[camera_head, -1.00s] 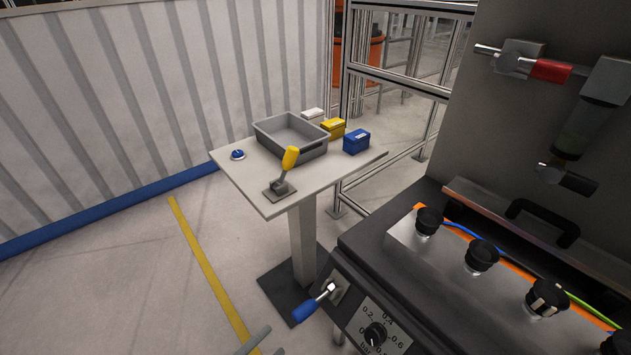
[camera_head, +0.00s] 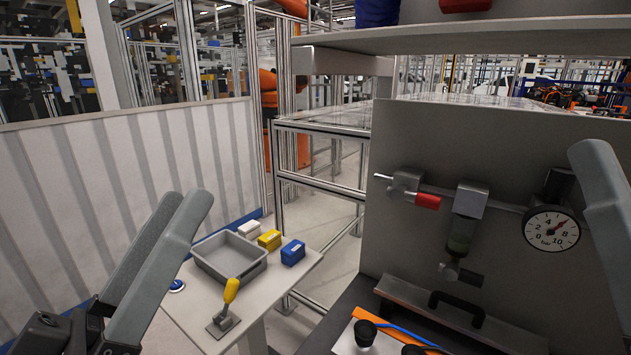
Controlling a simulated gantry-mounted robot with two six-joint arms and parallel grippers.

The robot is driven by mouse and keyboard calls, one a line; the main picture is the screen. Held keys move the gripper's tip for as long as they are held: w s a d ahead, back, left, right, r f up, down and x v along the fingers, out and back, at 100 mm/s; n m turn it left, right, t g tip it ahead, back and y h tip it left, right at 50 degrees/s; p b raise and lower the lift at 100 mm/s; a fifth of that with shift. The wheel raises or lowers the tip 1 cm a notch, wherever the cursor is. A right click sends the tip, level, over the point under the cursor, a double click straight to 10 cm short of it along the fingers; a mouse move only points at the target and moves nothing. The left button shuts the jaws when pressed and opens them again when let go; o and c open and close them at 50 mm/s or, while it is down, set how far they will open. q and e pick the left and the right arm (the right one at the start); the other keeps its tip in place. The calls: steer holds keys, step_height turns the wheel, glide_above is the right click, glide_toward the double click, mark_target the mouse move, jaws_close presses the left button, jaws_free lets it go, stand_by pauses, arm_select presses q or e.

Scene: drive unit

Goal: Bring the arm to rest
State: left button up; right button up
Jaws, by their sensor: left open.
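At the right edge, a grey finger of my right gripper (camera_head: 603,205) shows in front of the drive unit panel. Its other finger is out of the picture, so its opening is hidden.
A small table (camera_head: 188,318) holds a grey bin (camera_head: 228,278), a yellow-handled lever (camera_head: 229,294), and white, yellow (camera_head: 270,240) and blue (camera_head: 293,253) boxes. The panel (camera_head: 480,150) at right carries a red-handled valve (camera_head: 427,201) and gauge (camera_head: 552,232). A shelf (camera_head: 480,38) overhangs it.

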arm_select(q)
steer(key=s+a+r+t+y+p, duration=0.3)
steer(key=s+a+r+t+y, duration=0.2)
steer(key=a+r+y, duration=0.35)
step_height(320, 180, up, 35)
steer(key=d+p, duration=0.2)
steer(key=p, duration=3.3)
step_height(320, 180, down, 54)
steer(key=b, duration=5.3)
steer(key=shift+r+m+g+y+b, duration=0.25)
steer(key=shift+m+g+y+b, duration=0.05)
steer(key=shift+y+b, duration=0.1)
steer(key=shift+a, duration=0.1)
